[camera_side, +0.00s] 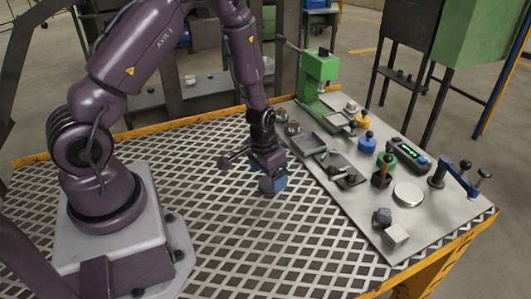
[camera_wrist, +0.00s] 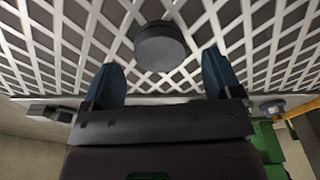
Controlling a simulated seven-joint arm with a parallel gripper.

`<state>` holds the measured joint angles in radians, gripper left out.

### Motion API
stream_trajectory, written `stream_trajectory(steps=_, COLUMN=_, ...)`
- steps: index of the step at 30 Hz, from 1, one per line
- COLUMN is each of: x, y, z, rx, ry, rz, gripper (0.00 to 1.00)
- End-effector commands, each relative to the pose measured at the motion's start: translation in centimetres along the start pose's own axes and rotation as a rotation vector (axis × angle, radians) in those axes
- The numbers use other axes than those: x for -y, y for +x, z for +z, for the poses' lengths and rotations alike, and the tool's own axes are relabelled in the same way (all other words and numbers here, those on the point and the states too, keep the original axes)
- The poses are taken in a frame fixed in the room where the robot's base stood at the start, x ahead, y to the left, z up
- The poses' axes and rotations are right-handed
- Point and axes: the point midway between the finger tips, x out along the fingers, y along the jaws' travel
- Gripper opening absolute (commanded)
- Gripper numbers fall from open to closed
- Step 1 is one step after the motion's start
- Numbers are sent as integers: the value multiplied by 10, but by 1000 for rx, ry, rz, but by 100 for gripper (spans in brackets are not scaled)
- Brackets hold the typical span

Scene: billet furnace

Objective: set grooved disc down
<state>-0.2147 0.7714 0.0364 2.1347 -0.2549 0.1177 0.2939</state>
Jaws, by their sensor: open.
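A dark grey round disc (camera_wrist: 160,46) shows in the wrist view just beyond my fingertips, between their lines, over the white grating. I take it for the grooved disc, but no groove can be made out. My gripper (camera_wrist: 161,66) is open, with one blue finger on each side and a gap between each finger and the disc. In the side view my gripper (camera_side: 279,180) is low over the middle of the grating, its blue fingers close to the dark disc (camera_side: 267,186). I cannot tell whether the disc rests flat on the grating.
The grating (camera_side: 230,240) is clear around the disc. A grey plate (camera_side: 365,215) to the right carries a green press (camera_side: 318,75), shallow trays (camera_side: 308,143), a silver disc (camera_side: 408,194), knobbed pieces, a display box (camera_side: 408,155), a blue clamp (camera_side: 458,178) and small blocks (camera_side: 395,237).

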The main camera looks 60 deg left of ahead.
Motion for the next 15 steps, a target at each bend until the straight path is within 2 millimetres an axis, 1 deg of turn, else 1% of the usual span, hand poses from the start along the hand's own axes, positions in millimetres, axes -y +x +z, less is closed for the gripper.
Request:
stream_trajectory(steps=1, x=0, y=-12, z=-1, rx=-6, ry=2, rz=0, gripper=84)
stream_trajectory(steps=3, x=0, y=-27, z=-2, rx=-7, ry=1, rz=-1, gripper=84)
stream_trajectory(steps=9, x=0, y=-65, z=-1, rx=-5, ry=1, rz=0, gripper=84)
stream_trajectory(steps=12, x=0, y=-79, z=-1, rx=-4, ry=1, rz=0, gripper=84)
stream_trajectory(steps=15, x=0, y=-88, z=0, rx=-2, ry=1, rz=0, gripper=84)
